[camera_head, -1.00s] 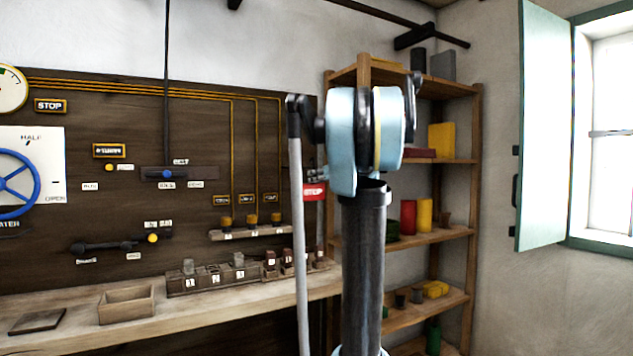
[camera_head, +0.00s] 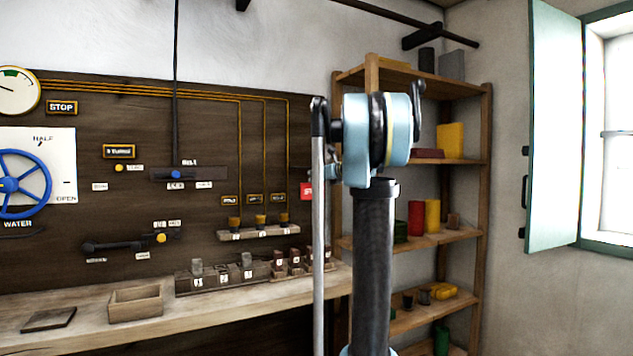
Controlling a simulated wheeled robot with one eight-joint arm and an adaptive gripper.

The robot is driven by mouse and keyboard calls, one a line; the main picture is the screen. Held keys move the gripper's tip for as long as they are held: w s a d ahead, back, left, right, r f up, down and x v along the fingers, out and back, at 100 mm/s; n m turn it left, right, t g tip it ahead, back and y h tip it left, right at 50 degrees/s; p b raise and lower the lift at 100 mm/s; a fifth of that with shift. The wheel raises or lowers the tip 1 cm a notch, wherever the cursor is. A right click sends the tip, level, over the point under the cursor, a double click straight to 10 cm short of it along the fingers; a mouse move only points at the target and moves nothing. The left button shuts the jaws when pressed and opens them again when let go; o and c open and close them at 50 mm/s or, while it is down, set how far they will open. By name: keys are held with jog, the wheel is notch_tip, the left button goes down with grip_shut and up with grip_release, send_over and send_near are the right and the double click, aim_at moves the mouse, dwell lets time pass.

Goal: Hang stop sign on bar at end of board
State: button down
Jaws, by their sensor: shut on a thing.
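The red stop sign (camera_head: 306,191) shows left of my upright arm, in front of the right end of the dark board (camera_head: 130,215). The thin grey rod of my arm covers its right part, so only the first white letter shows. My gripper (camera_head: 331,172) is mostly hidden behind my arm links, just right of the sign and a little above it. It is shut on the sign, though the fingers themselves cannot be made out. The bar at the end of the board is not clearly visible; my arm covers that area.
A workbench (camera_head: 80,333) runs below the board, with an open wooden box (camera_head: 136,303), a dark plate (camera_head: 48,319) and a row of labelled blocks (camera_head: 215,282). A wooden shelf (camera_head: 478,200) with coloured cans stands behind my arm. A green shutter (camera_head: 556,130) stands open at right.

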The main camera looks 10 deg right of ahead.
jog(key=shift+d+x, duration=0.2)
jog(key=shift+x, duration=0.85)
jog(key=shift+f, duration=0.95)
jog(key=c, duration=1.5)
grip_release()
